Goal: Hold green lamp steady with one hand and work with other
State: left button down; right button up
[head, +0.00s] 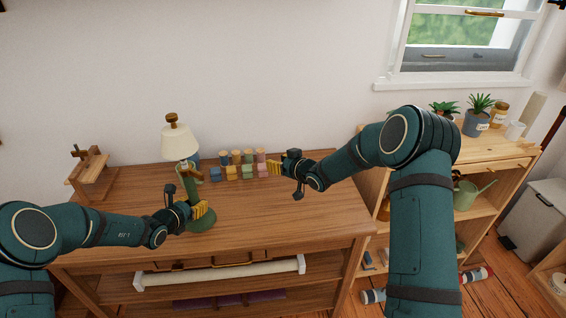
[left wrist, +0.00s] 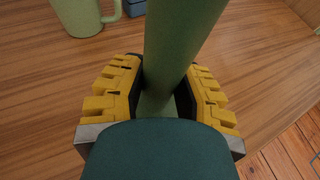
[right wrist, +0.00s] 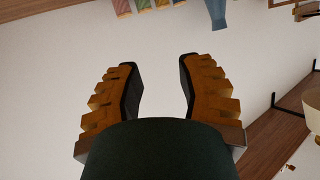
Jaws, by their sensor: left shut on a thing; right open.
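The green lamp (head: 193,185) stands upright on the wooden table, with a cream shade (head: 177,142), a brown knob on top and a round green base. My left gripper (head: 200,210) is at the lower part of its stem. In the left wrist view the yellow fingers are shut around the green stem (left wrist: 180,45). My right gripper (head: 275,168) is to the right of the lamp, beside the rows of coloured spools and blocks at the back of the table. In the right wrist view its fingers (right wrist: 160,85) are apart, with nothing between them.
Coloured blocks (head: 248,171) and spools stand at the back of the table (head: 290,215). A small wooden stand (head: 88,172) is at the left. A green mug (left wrist: 80,15) shows in the left wrist view. A shelf with plants (head: 477,113) stands right. The table's front right is clear.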

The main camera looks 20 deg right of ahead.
jog(key=shift+w+d+f+m+h, duration=0.15)
jog(key=shift+d+m+h, duration=0.05)
jog(key=shift+d, duration=0.25)
jog(key=shift+w+d+f+m+h, duration=0.1)
jog(key=shift+d+f+m+h, duration=0.1)
jog(key=shift+d, duration=0.2)
jog(key=n+y, duration=0.6)
jog(key=y, duration=0.1)
send_near(189, 170)
jog(key=shift+t, duration=0.3)
jog(key=x, duration=0.8)
jog(key=shift+w+f, duration=0.3)
jog(key=shift+f, duration=0.1)
grip_shut()
